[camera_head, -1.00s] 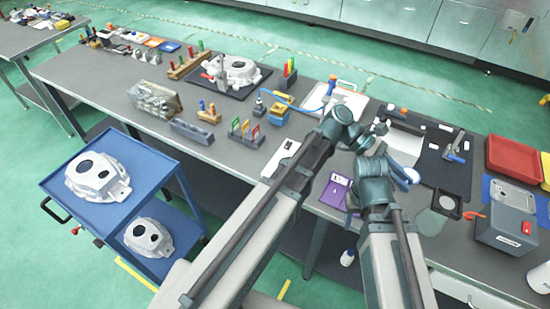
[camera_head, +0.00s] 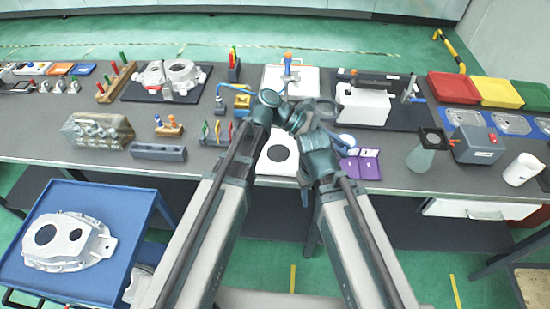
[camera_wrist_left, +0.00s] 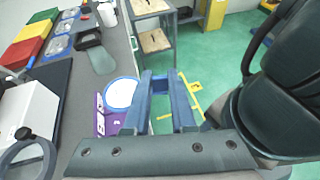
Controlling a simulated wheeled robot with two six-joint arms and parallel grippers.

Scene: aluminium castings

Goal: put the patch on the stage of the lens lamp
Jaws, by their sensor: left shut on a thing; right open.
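The patch (camera_head: 345,140) is a small white disc with a blue rim. In the left wrist view the patch (camera_wrist_left: 120,93) lies against the left finger, partly hidden by it. My left gripper (camera_wrist_left: 160,80) is shut on its edge and points rightward above the table; in the head view its jaws (camera_head: 335,136) are partly covered by my right wrist. A white plate with a black round spot (camera_head: 280,154), which looks like the lamp's stage, lies to the left. A dark lens ring (camera_head: 320,111) stands behind the arms. My right gripper (camera_head: 305,178) is open, mostly hidden by its own arm.
A flask with a black square top (camera_head: 430,150) and a grey box (camera_head: 477,146) stand to the right. Small coloured tags (camera_head: 216,132) stand left of the plate.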

